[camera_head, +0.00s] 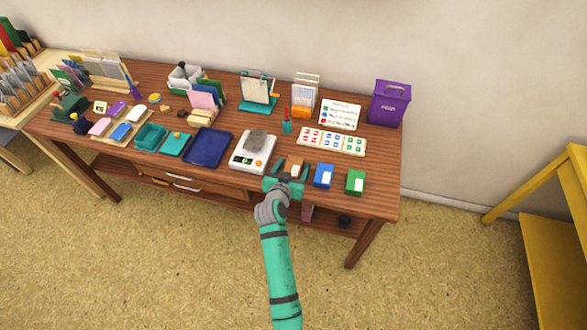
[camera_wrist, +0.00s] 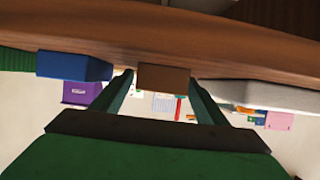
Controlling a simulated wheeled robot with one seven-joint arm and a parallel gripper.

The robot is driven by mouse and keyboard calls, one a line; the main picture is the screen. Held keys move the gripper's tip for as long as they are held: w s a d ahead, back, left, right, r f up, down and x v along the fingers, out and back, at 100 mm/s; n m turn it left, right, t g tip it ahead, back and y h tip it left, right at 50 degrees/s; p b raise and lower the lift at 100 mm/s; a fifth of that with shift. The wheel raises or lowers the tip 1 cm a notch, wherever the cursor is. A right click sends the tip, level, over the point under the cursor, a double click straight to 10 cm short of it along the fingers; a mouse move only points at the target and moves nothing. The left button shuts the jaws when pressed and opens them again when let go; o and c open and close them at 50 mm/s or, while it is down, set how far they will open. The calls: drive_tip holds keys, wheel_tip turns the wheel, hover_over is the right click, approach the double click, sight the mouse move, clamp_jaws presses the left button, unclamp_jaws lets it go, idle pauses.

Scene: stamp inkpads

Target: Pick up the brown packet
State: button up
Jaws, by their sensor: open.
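The brown packet (camera_head: 294,165) stands near the front edge of the wooden table in the head view, between the scale and the blue packet. It has a pale label on its front. In the wrist view the brown packet (camera_wrist: 164,77) appears between my two fingers. My gripper (camera_head: 290,174) is open, with one finger on each side of the packet. In the wrist view my gripper (camera_wrist: 158,92) shows gaps between the fingers and the packet. Whether either finger touches it is hard to tell.
A scale (camera_head: 241,161) with a grey block stands left of the brown packet. A blue packet (camera_head: 323,176) and a green packet (camera_head: 355,182) stand to its right. A cup with a red item (camera_head: 287,126) and a card of stamps (camera_head: 333,142) are behind. The table's right front corner is clear.

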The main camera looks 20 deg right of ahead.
drive_tip(key=shift+c, duration=0.3)
drive_tip(key=c, duration=1)
drive_tip(key=shift+r, duration=0.1)
drive_tip(key=shift+c, duration=1)
